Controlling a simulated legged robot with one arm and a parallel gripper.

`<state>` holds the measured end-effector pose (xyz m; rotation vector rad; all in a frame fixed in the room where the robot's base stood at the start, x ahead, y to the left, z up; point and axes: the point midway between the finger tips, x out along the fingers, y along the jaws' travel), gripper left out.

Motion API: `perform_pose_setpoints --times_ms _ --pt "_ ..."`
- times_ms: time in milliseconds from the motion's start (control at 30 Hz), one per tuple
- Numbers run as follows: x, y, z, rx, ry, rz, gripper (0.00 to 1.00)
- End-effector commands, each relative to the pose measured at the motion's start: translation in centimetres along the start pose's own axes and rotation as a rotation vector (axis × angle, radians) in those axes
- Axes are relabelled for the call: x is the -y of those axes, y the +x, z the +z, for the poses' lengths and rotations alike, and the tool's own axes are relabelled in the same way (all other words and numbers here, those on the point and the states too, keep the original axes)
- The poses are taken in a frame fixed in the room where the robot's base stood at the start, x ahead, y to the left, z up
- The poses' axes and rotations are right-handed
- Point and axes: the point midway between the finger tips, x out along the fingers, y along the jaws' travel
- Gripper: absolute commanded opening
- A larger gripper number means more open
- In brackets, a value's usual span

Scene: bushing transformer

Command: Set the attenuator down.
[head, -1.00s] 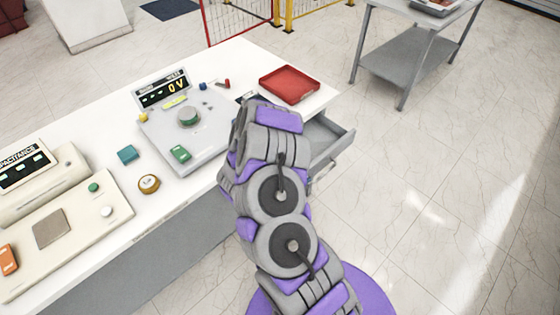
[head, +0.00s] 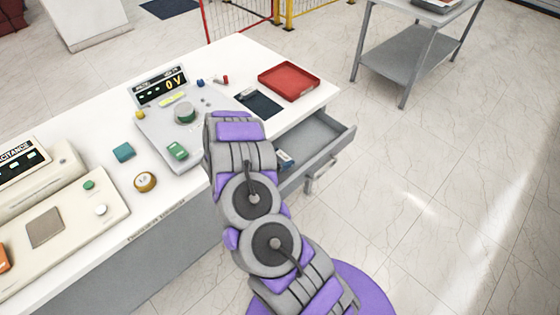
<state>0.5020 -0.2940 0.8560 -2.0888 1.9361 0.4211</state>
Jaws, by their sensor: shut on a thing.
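My arm reaches up from the lower right, over the front edge of the white bench (head: 75,125). Its jaws are hidden behind my own wrist links, and I cannot see what they hold. I cannot pick out the attenuator for certain in this view. Several small things lie on the bench: a teal block (head: 123,152), a round brass-coloured piece (head: 145,182), and small blue (head: 200,83) and red (head: 225,79) pieces. A small blue and white thing (head: 285,160) lies in the open drawer (head: 325,135).
A grey tester (head: 165,125) with a display reading 0 V stands left of my wrist. A capacitance unit (head: 50,215) stands at lower left. A dark flat pad (head: 258,105) and a red tray (head: 288,80) lie at the right. A grey cart (head: 410,55) stands behind.

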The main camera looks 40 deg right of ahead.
Motion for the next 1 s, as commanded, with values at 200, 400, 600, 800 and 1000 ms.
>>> perform_pose_setpoints --times_ms 200,400,600,800,1000 --pt "0.1 0.3 0.7 -0.001 0.003 -0.002 0.43" --pt "0.1 0.4 0.9 -0.001 0.003 -0.002 0.43" --pt "0.1 0.6 1.4 -0.001 0.004 -0.002 0.43" --pt "0.1 0.8 1.8 0.0 0.004 -0.001 0.43" --pt "0.1 0.7 1.8 0.0 0.004 -0.002 0.87"
